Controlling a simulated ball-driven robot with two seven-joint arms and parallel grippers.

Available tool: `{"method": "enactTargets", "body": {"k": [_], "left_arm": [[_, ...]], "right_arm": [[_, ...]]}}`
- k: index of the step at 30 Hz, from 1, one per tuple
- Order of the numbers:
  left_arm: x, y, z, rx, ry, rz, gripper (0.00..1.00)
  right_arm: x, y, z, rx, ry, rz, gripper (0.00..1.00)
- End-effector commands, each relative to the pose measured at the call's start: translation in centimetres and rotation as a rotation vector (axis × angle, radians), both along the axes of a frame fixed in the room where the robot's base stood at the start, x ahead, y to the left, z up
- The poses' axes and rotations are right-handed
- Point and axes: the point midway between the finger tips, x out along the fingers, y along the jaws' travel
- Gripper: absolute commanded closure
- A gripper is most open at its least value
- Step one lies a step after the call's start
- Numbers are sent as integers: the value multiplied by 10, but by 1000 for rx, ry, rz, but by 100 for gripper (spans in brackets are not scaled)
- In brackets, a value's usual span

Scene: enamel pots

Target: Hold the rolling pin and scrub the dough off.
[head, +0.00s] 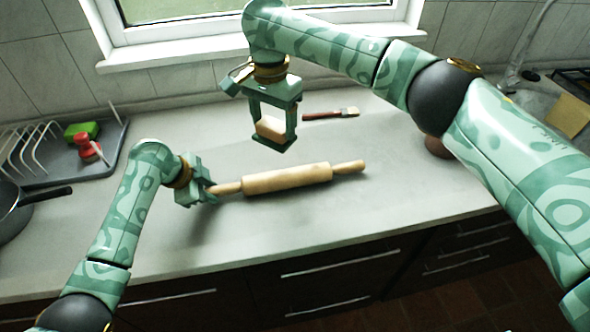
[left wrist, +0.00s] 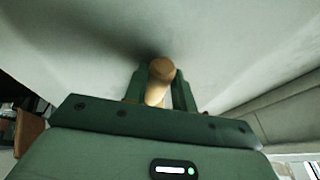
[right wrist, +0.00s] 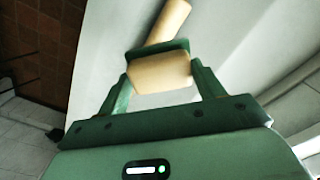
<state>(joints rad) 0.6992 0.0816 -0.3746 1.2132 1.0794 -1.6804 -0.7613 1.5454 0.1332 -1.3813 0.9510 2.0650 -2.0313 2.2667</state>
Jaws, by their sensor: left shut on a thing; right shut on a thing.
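The wooden rolling pin (head: 288,179) lies across the grey counter, a little tilted in the picture. My left gripper (head: 207,190) is shut on its left handle; in the left wrist view the pin (left wrist: 160,72) shows end-on between the fingers. My right gripper (head: 273,138) is above and behind the pin, shut on a tan block-like thing (head: 270,128), apart from the pin. In the right wrist view this block (right wrist: 160,72) sits between the fingers, with the pin (right wrist: 168,20) beyond it. I cannot make out separate dough on the pin; the block's underside is hidden.
A brush with a red handle (head: 331,114) lies behind the pin. A grey dish rack (head: 60,165) with a green block (head: 82,130) and a red item (head: 88,148) stands left, near a dark pan (head: 12,205). A brown round thing (head: 437,147) is partly behind my right arm.

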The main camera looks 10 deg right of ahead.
Motion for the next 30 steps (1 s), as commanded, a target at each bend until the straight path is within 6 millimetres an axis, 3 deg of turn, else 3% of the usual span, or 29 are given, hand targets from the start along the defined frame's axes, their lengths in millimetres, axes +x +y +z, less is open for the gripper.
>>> {"method": "enactTargets", "body": {"k": [18, 30], "left_arm": [[0, 0, 0, 0, -1, 0, 94], [0, 0, 0, -1, -1, 0, 94]], "right_arm": [[0, 0, -73, 0, 1, 2, 51], [0, 0, -82, 0, 0, 1, 51]]}}
